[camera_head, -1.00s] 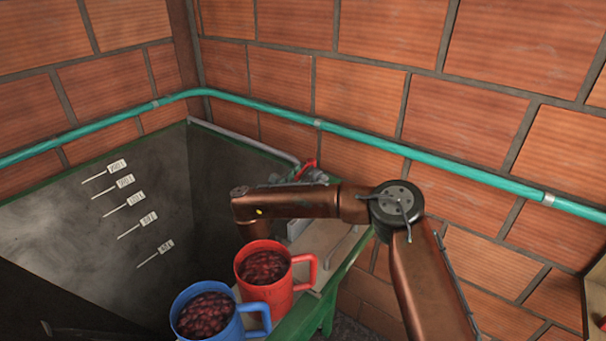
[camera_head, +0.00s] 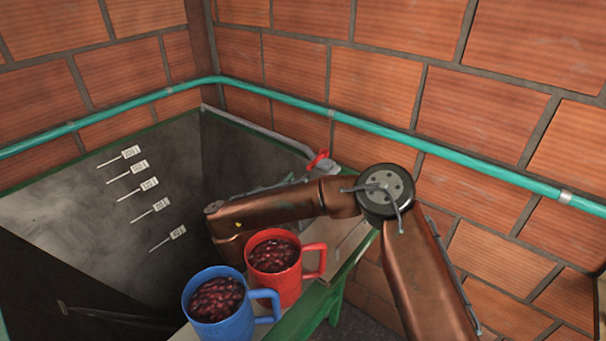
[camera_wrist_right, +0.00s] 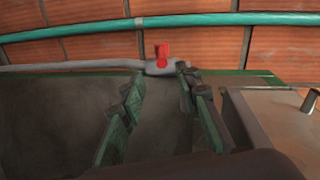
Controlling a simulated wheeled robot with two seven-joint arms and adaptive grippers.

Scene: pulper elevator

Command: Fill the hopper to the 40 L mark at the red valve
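The red valve (camera_head: 317,160) sits on a grey pipe at the hopper's back right edge. In the right wrist view its red handle (camera_wrist_right: 161,52) stands up from the pipe, beyond and between my fingertips. My right gripper (camera_wrist_right: 160,73) is open and empty, its two fingers apart; I see no contact with the valve. In the head view my forearm mostly hides this gripper. The hopper (camera_head: 90,205) is a dark bin with a green rim. Its lowest label, apparently 40 L (camera_head: 178,232), is on the left wall; I cannot make out any liquid level. My left gripper is out of view.
A red mug (camera_head: 288,284) and a blue mug (camera_head: 215,331), both filled with dark red cherries, stand on the ledge right of the hopper, close below my right forearm. A teal pipe (camera_head: 400,143) runs along the brick wall behind.

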